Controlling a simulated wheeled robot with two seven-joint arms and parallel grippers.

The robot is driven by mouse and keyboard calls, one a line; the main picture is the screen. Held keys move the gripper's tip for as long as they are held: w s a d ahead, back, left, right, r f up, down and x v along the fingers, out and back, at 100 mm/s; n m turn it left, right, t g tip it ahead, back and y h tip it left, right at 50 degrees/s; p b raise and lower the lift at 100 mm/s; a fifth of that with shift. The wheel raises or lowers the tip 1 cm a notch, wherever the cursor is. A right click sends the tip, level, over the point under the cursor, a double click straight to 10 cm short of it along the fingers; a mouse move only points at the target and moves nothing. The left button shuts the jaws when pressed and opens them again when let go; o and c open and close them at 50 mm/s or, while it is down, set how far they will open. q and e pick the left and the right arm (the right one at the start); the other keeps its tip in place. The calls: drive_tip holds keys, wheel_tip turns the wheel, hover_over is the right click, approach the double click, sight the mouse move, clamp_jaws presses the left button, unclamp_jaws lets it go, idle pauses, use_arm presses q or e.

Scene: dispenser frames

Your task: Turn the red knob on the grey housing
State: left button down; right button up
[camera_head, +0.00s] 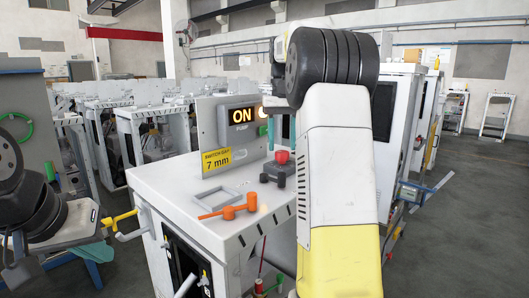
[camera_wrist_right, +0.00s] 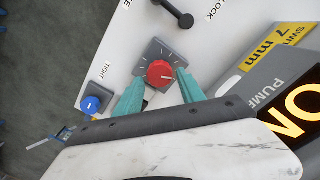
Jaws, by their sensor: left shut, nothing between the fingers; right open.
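The red knob (camera_head: 282,157) sits on a small grey housing (camera_head: 277,174) on top of the white cabinet. In the right wrist view the red knob (camera_wrist_right: 160,73) shows a pale pointer line, and its grey housing (camera_wrist_right: 155,51) has tick marks around the knob. My right gripper (camera_head: 281,138) is open, its teal fingers pointing down just above the knob. In the right wrist view its fingertips (camera_wrist_right: 159,79) lie on either side of the knob, with gaps visible. Whether they touch it cannot be told.
An orange handle (camera_head: 229,208) lies in front. A blue knob (camera_wrist_right: 91,104) and a black lever (camera_wrist_right: 176,12) flank the housing. My right arm hides the cabinet's right side.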

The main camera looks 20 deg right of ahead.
sight(282, 152)
drive_tip(key=shift+f, duration=1.8)
clamp_jaws()
drive_tip(key=m, duration=0.5)
unclamp_jaws()
drive_tip(key=shift+r, duration=3.95)
